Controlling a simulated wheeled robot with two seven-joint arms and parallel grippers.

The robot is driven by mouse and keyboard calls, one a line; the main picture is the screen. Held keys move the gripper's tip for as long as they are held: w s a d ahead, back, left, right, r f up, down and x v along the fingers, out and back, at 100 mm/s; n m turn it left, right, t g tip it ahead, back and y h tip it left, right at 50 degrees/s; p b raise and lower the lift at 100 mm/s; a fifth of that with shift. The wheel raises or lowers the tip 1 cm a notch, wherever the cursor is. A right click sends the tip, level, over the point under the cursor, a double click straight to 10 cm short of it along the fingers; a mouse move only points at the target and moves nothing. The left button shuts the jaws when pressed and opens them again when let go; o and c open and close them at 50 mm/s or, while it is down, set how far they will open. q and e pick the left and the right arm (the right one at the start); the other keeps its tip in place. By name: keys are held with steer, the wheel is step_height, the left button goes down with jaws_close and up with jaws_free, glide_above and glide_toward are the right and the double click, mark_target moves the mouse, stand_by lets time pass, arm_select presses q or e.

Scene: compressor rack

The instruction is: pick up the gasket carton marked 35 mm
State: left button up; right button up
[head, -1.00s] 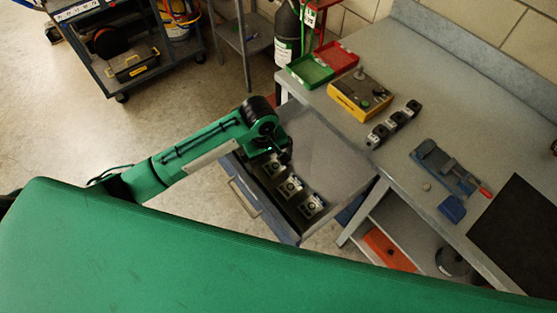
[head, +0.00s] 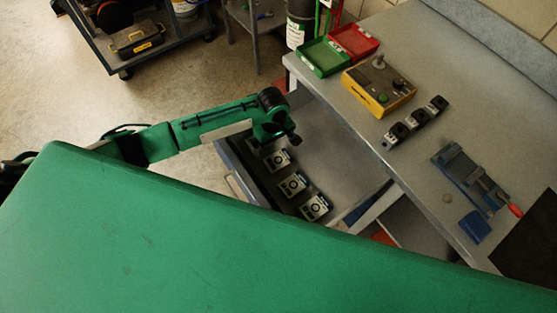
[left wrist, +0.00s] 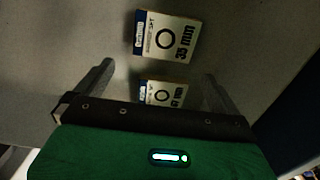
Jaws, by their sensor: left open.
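The gasket carton that appears to be marked 35 mm (left wrist: 165,38) lies label-up in the left wrist view, just beyond the fingertips; its first digit is clear, its second less so. A second white carton (left wrist: 160,92) with a partly hidden mark shows between the fingers. In the head view several cartons lie in a row in the open drawer (head: 340,165), among them one in the middle (head: 293,184) and one nearest (head: 316,207); their marks are too small to read. My left gripper (left wrist: 158,72) is open and empty, above the row's far end. My right gripper is out of view.
The workbench (head: 450,110) stands right of the drawer. A dark cart (head: 130,62) stands on the floor, far left.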

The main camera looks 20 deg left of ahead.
mark_target(275, 155)
arm_select(q)
steer(key=shift+f, duration=0.4)
steer(key=f, duration=0.3)
steer(key=shift+s+d+f+p, duration=0.2)
steer(key=shift+s+f+p, duration=0.05)
steer(key=shift+f+p, duration=0.05)
steer(key=shift+f, duration=0.45)
steer(key=c, duration=1)
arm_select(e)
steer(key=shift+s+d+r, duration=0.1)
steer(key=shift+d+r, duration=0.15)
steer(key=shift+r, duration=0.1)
